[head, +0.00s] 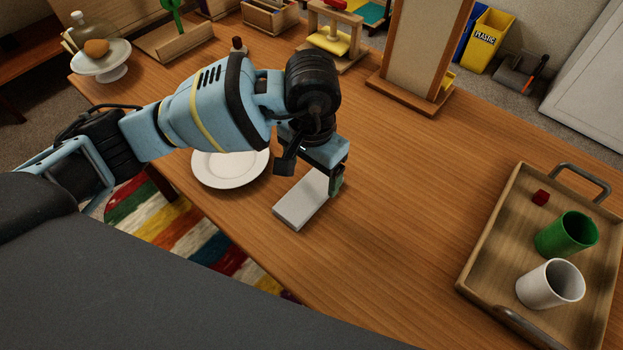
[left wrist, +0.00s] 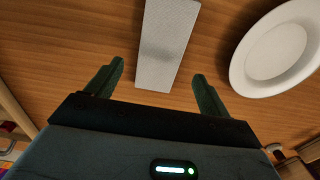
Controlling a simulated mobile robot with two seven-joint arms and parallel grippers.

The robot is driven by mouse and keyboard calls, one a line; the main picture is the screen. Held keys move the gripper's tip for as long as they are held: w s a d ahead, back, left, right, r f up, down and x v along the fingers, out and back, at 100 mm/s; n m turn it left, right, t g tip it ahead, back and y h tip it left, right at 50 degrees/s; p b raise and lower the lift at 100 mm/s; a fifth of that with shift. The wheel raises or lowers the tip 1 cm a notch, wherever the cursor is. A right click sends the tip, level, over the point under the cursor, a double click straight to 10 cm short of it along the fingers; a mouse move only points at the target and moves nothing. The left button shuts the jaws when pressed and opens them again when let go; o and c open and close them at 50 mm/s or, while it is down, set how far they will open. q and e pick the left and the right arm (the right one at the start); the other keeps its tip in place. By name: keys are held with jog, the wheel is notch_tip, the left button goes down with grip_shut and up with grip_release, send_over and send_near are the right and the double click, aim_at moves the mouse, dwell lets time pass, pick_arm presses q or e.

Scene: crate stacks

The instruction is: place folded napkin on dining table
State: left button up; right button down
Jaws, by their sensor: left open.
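A folded napkin (head: 302,200), a flat pale grey rectangle, lies on the wooden dining table (head: 420,170) to the right of a white plate. It also shows in the left wrist view (left wrist: 167,45), with its near end close to the gap between my fingertips. My left gripper (head: 335,180) is above the napkin's far end in the head view, and the arm hides part of that end. In the left wrist view the two fingers (left wrist: 158,82) are apart with nothing held between them. My right gripper is not in view.
The white plate (head: 230,166) is left of the napkin. Wooden stands line the back edge. The table's middle right is clear.

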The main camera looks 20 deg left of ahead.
aim_at(312, 190)
pick_arm(q)
notch_tip(312, 190, up, 7)
jog(key=shift+r, duration=0.2)
